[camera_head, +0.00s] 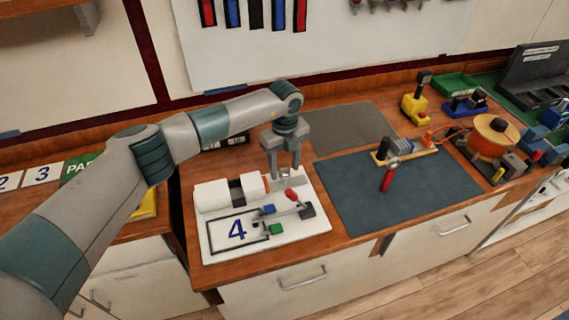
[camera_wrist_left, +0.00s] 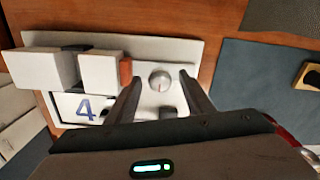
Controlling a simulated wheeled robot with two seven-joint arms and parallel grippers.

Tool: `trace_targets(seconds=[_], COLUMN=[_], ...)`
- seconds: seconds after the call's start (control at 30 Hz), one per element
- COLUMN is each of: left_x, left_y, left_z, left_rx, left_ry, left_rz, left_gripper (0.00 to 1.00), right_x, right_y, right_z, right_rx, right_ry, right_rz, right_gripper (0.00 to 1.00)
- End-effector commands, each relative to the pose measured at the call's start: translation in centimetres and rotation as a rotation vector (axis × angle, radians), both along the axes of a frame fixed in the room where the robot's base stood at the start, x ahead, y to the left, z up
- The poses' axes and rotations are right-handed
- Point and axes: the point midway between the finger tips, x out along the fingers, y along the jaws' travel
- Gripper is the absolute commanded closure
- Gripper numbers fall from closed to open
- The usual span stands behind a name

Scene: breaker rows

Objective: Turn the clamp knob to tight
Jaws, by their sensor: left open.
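A white board (camera_head: 290,232) marked with a blue 4 lies on the wooden bench, with white blocks and small colored parts on it. A round silver knob (camera_wrist_left: 160,80), which looks like the clamp knob, stands on this board beside an orange strip. In the head view it is small and partly hidden by my fingers. My left gripper (camera_head: 284,171) is open and points down over the back right of the board. In the left wrist view its fingers (camera_wrist_left: 160,76) stand on either side of the knob, with a gap visible on each side. My right gripper is not in view.
A dark mat (camera_head: 345,205) to the right holds a clamp-like tool with a red handle (camera_head: 388,178). An orange round device (camera_head: 490,140) stands farther right.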

Motion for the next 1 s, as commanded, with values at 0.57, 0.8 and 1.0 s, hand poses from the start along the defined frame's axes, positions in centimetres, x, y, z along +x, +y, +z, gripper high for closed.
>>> trace_targets(seconds=[0.57, 0.8, 1.0], left_x=[0.0, 0.0, 0.1], left_y=[0.0, 0.0, 0.1], left_z=[-0.4, -0.4, -0.6], left_rx=[0.000, 0.001, 0.000], left_ry=[0.000, -0.001, -0.002], left_rz=[0.000, -0.009, -0.057], left_gripper=[0.94, 0.94, 0.93], right_x=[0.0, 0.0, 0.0], right_y=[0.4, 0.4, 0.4], right_z=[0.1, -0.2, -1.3], right_rx=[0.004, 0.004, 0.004], right_ry=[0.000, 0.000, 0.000], right_rz=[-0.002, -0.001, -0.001], right_gripper=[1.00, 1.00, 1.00])
